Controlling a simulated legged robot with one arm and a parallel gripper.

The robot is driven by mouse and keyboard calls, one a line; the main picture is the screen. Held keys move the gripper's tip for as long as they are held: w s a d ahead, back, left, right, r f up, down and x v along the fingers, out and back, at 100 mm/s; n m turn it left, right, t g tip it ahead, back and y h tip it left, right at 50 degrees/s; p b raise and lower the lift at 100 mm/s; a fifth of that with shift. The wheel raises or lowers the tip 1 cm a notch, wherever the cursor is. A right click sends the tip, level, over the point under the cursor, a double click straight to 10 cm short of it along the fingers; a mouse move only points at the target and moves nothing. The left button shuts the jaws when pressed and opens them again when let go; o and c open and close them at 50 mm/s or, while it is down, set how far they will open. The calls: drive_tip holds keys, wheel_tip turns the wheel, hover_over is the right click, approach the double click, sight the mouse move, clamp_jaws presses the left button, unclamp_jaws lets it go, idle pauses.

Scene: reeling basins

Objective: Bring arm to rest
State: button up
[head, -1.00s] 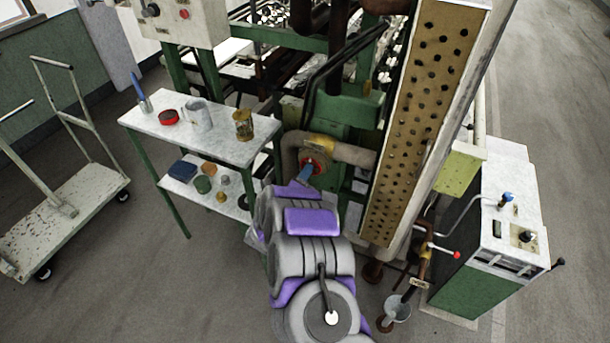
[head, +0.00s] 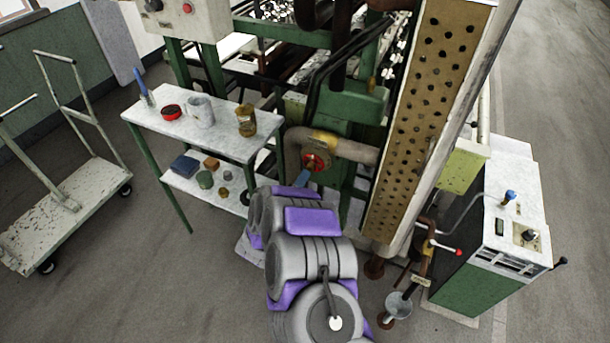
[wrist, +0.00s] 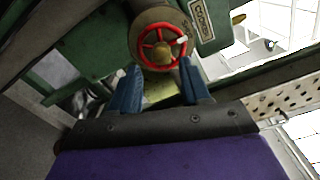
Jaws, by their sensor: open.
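My arm, grey and purple, reaches forward from the bottom middle of the head view. My gripper (wrist: 160,88) shows in the wrist view with its two blue fingers apart and nothing between them. In the head view only a bit of a blue finger (head: 303,178) shows past my arm. A red valve handwheel (wrist: 161,45) on a pipe lies just beyond the fingertips in the wrist view. The wheel (head: 316,161) also shows in the head view, right above the finger. I cannot tell whether the fingers touch it.
A green-legged side table (head: 236,148) with cups and tins stands left. A flat cart (head: 75,220) is farther left. The perforated panel (head: 425,110) rises close on my arm's right. Floor is open at lower left.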

drive_tip(key=shift+v, duration=0.9)
drive_tip(key=shift+a, duration=0.1)
